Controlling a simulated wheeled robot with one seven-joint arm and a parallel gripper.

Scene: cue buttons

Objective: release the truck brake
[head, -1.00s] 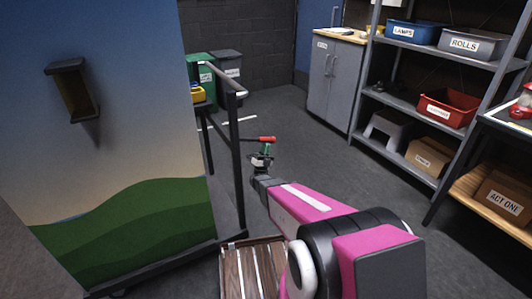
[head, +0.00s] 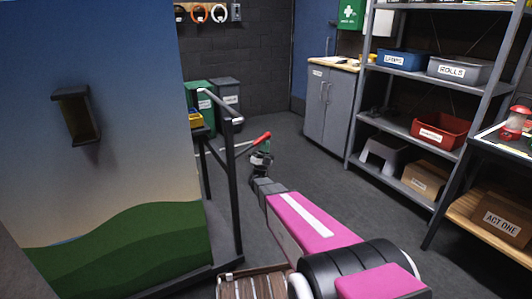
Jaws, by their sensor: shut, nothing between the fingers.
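The truck has a painted scenery panel (head: 110,190) and a dark metal frame (head: 234,190) at its right side. A lever with a red grip (head: 262,137) sticks out to the right from behind the frame post and slopes up to the right. I take it for the brake lever. My gripper (head: 263,155) is at the end of my pink arm, just below the red grip in the picture. It is shut and empty. Its fingertips are small and dark, and I cannot tell whether they touch the lever.
Green and grey bins (head: 226,92) stand behind the frame. A grey cabinet (head: 325,105) and a shelf rack (head: 405,128) with labelled boxes line the right. A bench (head: 480,215) is at far right. Floor (head: 325,185) between truck and rack is clear.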

